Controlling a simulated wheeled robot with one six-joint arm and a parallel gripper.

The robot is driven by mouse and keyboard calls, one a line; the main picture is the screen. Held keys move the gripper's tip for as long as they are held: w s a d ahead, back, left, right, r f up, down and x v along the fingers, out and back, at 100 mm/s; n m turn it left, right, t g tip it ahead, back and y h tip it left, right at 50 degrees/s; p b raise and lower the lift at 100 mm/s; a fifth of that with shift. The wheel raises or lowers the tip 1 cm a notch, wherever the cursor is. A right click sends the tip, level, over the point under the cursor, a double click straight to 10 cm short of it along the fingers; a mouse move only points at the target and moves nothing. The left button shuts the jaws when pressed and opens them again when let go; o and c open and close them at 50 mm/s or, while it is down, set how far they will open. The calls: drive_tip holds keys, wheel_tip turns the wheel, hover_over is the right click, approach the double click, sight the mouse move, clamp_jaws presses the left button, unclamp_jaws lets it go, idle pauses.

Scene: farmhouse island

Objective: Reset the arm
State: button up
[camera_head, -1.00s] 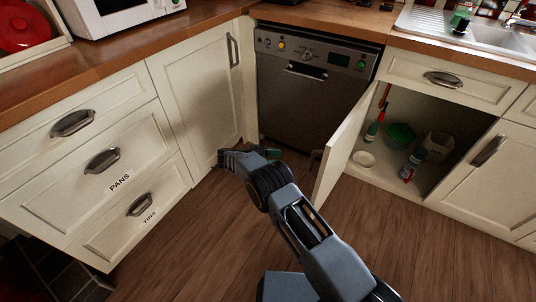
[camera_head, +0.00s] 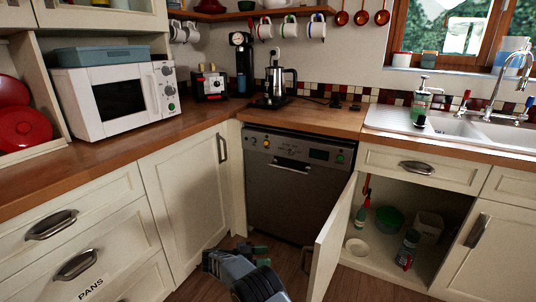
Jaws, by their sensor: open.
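My arm (camera_head: 255,287) rises from the bottom edge, left of centre. My gripper (camera_head: 256,254) is at its far end, small and partly hidden by the wrist. It is low in front of the dishwasher (camera_head: 288,190). The jaws are open, and I see nothing held between them. A small dark green patch shows at the gripper; I cannot tell what it is.
An open cupboard door (camera_head: 330,245) juts out right of my arm. The sink cupboard (camera_head: 375,262) holds a green bowl (camera_head: 389,220), a spray bottle (camera_head: 362,213) and a can (camera_head: 407,248). Closed drawers (camera_head: 60,240) stand left. A microwave (camera_head: 110,98) and kettle (camera_head: 275,85) are on the worktop.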

drive_tip(key=w+a+f+n+t+y+p, duration=0.1)
drive_tip(key=w+a+f+n+t+y, duration=0.15)
drive_tip(key=w+n+t+y, duration=0.2)
drive_tip(key=w+a+f+n+t+y, duration=0.1)
drive_tip(key=w+a+n+t+y, duration=0.3)
drive_tip(key=w+t+y, duration=0.15)
drive_tip(key=s+a+r+n+g+y+p, duration=0.1)
drive_tip(key=s+r+n+g+y+p, duration=0.15)
drive_tip(key=r+y, duration=0.3)
drive_tip(key=s+a+r+n+g+y+p, duration=0.25)
drive_tip(key=r+n+y+p, duration=0.2)
drive_tip(key=r, duration=0.25)
drive_tip(key=s+d+r+n+g+h+p, duration=0.15)
drive_tip(key=s+d+r+g+p, duration=0.35)
drive_tip(key=s+d+r, duration=0.9)
drive_tip(key=s+d+r+n+g+h+p, duration=0.1)
drive_tip(key=s+d+r+n+g+p, duration=0.1)
drive_tip(key=s+d+r+p, duration=0.9)
drive_tip(key=s+d+r+m+t+p, duration=0.2)
drive_tip(key=s+r, duration=0.4)
drive_tip(key=r, duration=0.5)
drive_tip(key=shift+s+d+r+t, duration=0.3)
drive_tip(key=shift+s+d, duration=0.1)
drive_tip(key=shift+d, duration=0.25)
drive_tip(key=shift+a, duration=0.1)
